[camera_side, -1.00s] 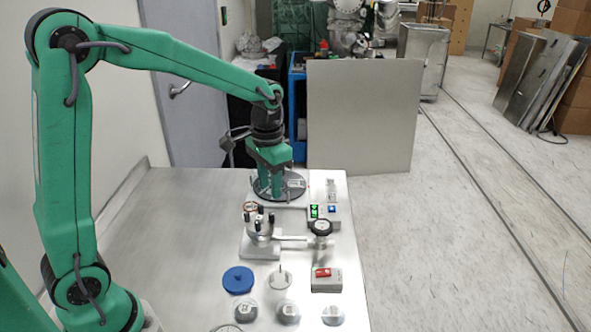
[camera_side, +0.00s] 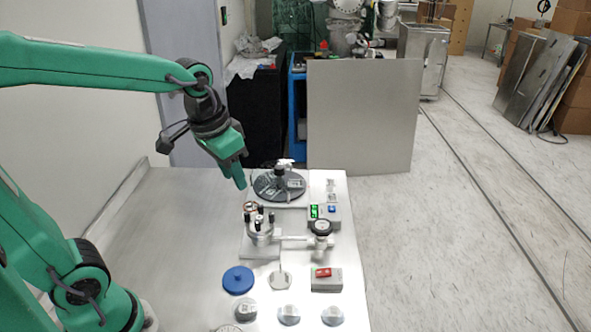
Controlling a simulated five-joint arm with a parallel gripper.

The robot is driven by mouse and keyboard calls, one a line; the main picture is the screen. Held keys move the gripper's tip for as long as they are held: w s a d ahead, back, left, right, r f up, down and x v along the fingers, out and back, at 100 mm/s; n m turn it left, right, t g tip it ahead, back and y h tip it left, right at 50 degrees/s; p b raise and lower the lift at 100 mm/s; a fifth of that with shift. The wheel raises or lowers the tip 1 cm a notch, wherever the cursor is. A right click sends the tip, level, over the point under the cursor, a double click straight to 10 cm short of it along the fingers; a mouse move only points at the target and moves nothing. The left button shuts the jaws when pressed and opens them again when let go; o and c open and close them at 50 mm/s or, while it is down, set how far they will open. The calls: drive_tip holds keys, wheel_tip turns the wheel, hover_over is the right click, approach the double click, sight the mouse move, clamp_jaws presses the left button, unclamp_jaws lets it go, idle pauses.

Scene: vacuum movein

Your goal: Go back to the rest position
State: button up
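A small dark piece with a light top (camera_side: 282,170) stands on the round plate.
A metal fixture with dark posts (camera_side: 260,230) and a dial valve (camera_side: 321,228) stand mid-table. Nearer are a blue disc (camera_side: 238,279), a red-switch box (camera_side: 326,279) and several small metal parts (camera_side: 289,314). A grey panel (camera_side: 362,115) stands behind. The table's left side is bare.

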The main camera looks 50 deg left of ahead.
drive_tip(key=s+t, duration=0.2)
drive_tip(key=s, duration=0.6)
drive_tip(key=shift+d+r+n+t, duration=0.25)
drive_tip(key=shift+r+n+t, duration=0.05)
drive_tip(key=shift+r, duration=0.1)
